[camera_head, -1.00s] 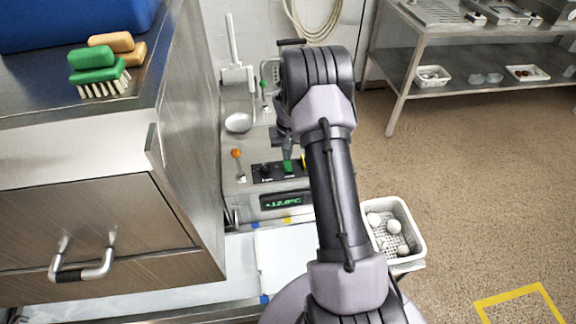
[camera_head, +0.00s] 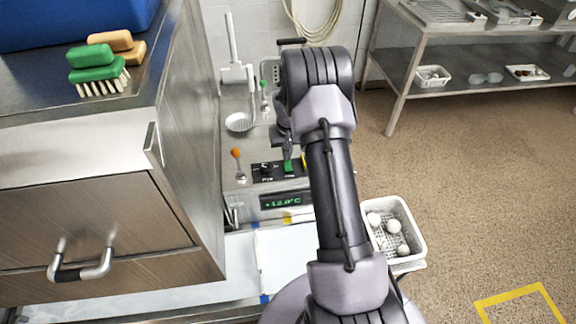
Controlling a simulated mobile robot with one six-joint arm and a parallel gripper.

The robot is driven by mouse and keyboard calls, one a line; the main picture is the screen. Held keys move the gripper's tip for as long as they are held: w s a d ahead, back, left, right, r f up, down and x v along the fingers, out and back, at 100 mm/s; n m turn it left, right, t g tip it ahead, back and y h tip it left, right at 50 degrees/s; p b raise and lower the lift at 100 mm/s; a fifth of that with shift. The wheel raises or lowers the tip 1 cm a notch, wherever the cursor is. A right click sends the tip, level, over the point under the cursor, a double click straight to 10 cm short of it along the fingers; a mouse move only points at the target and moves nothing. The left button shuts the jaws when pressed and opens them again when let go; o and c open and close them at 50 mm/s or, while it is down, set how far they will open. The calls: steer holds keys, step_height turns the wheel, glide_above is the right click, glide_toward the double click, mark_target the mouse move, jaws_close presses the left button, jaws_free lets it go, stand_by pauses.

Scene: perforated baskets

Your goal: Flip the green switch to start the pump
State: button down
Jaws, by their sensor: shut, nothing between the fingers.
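The green switch (camera_head: 288,166) sits on a black panel (camera_head: 264,171) on the machine's steel top, just above a display with green digits (camera_head: 285,200). My gripper (camera_head: 287,152) is shut and empty, pointing down with its tips at or just above the green switch. I cannot tell whether they touch it. My arm covers the machine's right side and part of the panel. The switch is too small to tell which way it is set.
An orange-knobbed lever (camera_head: 236,153) stands left of the panel. A green-knobbed lever (camera_head: 263,84) and a round white strainer (camera_head: 239,122) are behind it. A steel cabinet (camera_head: 95,212) is close on the left. A white perforated basket (camera_head: 417,232) with pale round items stands right of my arm.

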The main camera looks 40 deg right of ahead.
mark_target(287, 163)
steer(key=shift+f+b, duration=0.65)
steer(key=shift+f, duration=0.25)
steer(key=shift+r+p, duration=2.1)
steer(key=shift+r, duration=1.45)
steer(key=s+a+r+t+b, duration=0.15)
steer(key=s+a+r, duration=0.25)
steer(key=a+r, duration=0.6)
steer(key=s+a+r+t+b, duration=0.15)
steer(key=s+a+r, duration=0.35)
steer(key=a+r, duration=0.5)
steer(key=s+a+r+y+b, duration=0.1)
steer(key=s+a, duration=0.2)
steer(key=s, duration=0.3)
steer(key=s+a+r+y+b, duration=0.1)
steer(key=s+a, duration=0.2)
steer(key=s, duration=0.4)
steer(key=s+a+r+t+b, duration=0.1)
steer(key=s+a, duration=0.3)
steer(key=s, duration=0.2)
steer(key=shift+s+n+y, duration=0.15)
steer(key=shift+n+y, duration=0.25)
